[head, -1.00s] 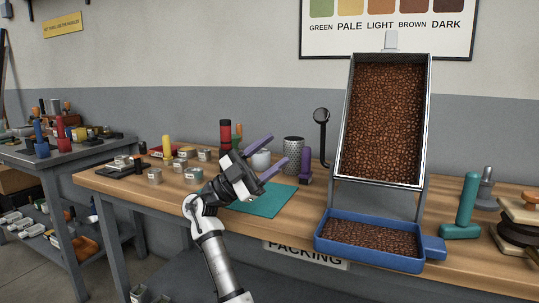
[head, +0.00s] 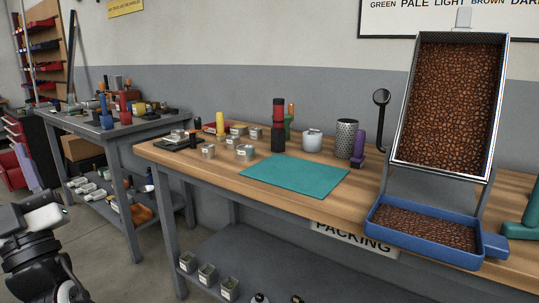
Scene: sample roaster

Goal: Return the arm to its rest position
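My arm (head: 38,250) is at the lower left edge of the head view, over the floor and away from the workbench. Part of my gripper (head: 27,170) shows there as a pale purple finger pointing up. The other finger cannot be made out, so the opening is not clear. Nothing held is visible. The arm is well left of the packing bench (head: 200,165) and touches nothing that I can see.
The bench holds a teal mat (head: 295,176), several small tins, a perforated cup (head: 346,138) and a tilted bean tray (head: 451,105) above a blue tray (head: 425,250). A grey side table (head: 85,127) stands at the left. Floor shows between the table and bench.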

